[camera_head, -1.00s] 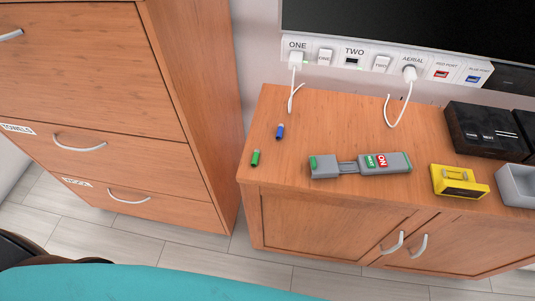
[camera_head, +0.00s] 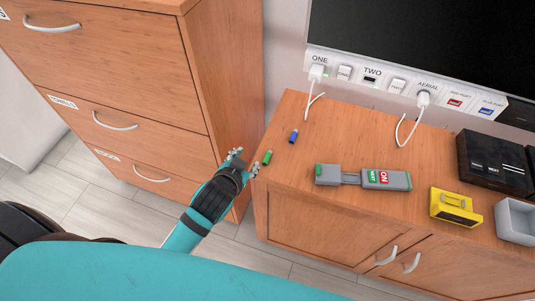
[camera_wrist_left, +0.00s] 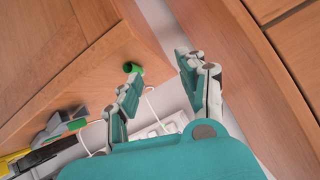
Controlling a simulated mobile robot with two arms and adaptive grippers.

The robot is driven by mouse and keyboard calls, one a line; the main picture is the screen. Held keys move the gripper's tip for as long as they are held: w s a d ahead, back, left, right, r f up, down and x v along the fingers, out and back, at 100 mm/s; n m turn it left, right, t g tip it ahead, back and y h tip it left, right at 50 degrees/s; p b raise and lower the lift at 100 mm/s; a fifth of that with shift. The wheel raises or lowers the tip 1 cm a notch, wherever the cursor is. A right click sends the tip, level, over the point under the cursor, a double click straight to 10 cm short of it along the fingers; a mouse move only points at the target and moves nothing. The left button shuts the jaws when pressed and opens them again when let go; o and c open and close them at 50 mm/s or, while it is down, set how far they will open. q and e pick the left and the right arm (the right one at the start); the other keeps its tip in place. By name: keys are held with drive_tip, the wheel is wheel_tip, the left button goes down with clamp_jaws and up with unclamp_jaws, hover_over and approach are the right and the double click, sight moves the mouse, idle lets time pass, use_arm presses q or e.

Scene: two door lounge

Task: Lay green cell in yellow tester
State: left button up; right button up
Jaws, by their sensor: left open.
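The green cell (camera_head: 267,158) stands on the left end of the wooden cabinet top, close to its edge. It also shows in the left wrist view (camera_wrist_left: 134,68), just beyond the fingers. My left gripper (camera_head: 245,163) is open and empty, just left of the green cell and apart from it. Its two fingers spread wide in the left wrist view (camera_wrist_left: 158,75). The yellow tester (camera_head: 455,206) sits at the right front of the cabinet top, with a slot in its upper side. My right gripper is not in view.
A blue cell (camera_head: 293,136) stands behind the green one. A grey device with a red ON label (camera_head: 385,179) lies mid-cabinet. A grey open box (camera_head: 515,222) and a black box (camera_head: 492,160) are at the right. A tall drawer unit (camera_head: 225,70) stands close on the left.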

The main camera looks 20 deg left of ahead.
use_arm(q)
drive_tip(key=w+d+r+m+t+h, duration=0.1)
drive_tip(key=w+d+r+t, duration=0.1)
drive_tip(key=w+r+t, duration=0.3)
drive_tip(key=w+d+r+m+t+h, duration=0.1)
drive_tip(key=w+d+r+m, duration=0.15)
drive_tip(key=r, duration=0.55)
drive_tip(key=w+d+r+m+t+h, duration=0.1)
drive_tip(key=d+r+m+t+h, duration=0.1)
drive_tip(key=d+r+m+h, duration=0.85)
drive_tip(key=s+d+r+m+g+h, duration=0.6)
drive_tip(key=d+m+g+h, duration=0.2)
drive_tip(key=m+g, duration=0.25)
drive_tip(key=m+g+y+p, duration=0.1)
drive_tip(key=m+g+y, duration=0.75)
drive_tip(key=y, duration=1.15)
hover_over(265, 161)
wheel_tip(265, 161, down, 16)
wheel_tip(265, 161, down, 10)
drive_tip(key=shift+f+p, duration=0.1)
drive_tip(key=shift+p, duration=0.95)
drive_tip(key=shift+f, duration=0.65)
wheel_tip(265, 161, down, 4)
drive_tip(key=shift+f+p, duration=0.1)
drive_tip(key=shift+p, duration=0.65)
drive_tip(key=shift+f, duration=0.5)
clamp_jaws()
